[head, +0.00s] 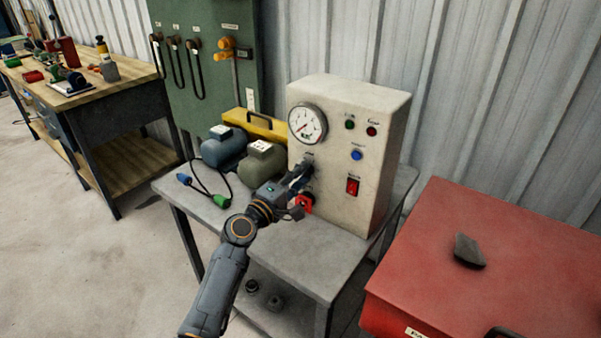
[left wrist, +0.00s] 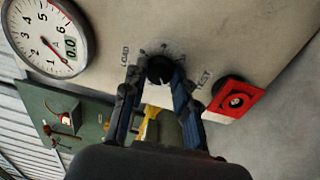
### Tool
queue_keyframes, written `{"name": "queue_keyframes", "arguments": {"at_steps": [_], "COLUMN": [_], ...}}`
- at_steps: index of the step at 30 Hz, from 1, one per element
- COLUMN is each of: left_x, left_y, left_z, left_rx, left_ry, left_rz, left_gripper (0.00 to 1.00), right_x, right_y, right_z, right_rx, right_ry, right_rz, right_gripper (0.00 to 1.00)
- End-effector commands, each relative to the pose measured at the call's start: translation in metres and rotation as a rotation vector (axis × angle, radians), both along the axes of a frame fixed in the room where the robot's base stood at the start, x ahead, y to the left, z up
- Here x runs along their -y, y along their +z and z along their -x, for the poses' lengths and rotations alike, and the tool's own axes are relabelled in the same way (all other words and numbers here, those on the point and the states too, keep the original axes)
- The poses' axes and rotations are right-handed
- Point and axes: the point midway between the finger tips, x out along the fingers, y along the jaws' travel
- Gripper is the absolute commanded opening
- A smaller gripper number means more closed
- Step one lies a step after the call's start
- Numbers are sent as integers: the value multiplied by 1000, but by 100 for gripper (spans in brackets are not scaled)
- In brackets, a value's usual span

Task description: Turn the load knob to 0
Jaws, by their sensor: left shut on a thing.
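The load knob (left wrist: 160,70) is a small black knob on the cream panel of the test box (head: 350,150). Its label LOAD and small scale marks show beside it in the left wrist view; the marks are too blurred to read its setting. My left gripper (left wrist: 157,82) is shut on the knob, one finger on each side. In the head view my left gripper (head: 300,178) reaches the panel below the gauge and largely hides the knob. My right gripper is not in view.
A round gauge (head: 307,123) sits above the knob. A red-backed button (left wrist: 237,101) is close by the gripper, near the TEST label. A red switch (head: 352,187) and blue button are on the right. Two motors stand left of the box; a red cabinet (head: 500,250) is at right.

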Motion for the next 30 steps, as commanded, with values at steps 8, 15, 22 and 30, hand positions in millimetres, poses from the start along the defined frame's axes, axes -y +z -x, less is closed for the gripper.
{"name": "queue_keyframes", "arguments": {"at_steps": [8,15,22,30], "left_x": [0,0,0,0], "left_y": [-1,-1,-2,-2], "left_z": [0,0,0,0], "left_rx": [-86,-115,-120,-120], "left_ry": [1,0,0,0], "left_rz": [115,154,161,161], "left_gripper": [0,0,0,41], "right_x": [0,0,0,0], "right_y": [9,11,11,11], "right_z": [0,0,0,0], "right_rx": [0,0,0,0], "right_ry": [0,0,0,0], "right_rz": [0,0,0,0], "right_gripper": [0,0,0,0]}}
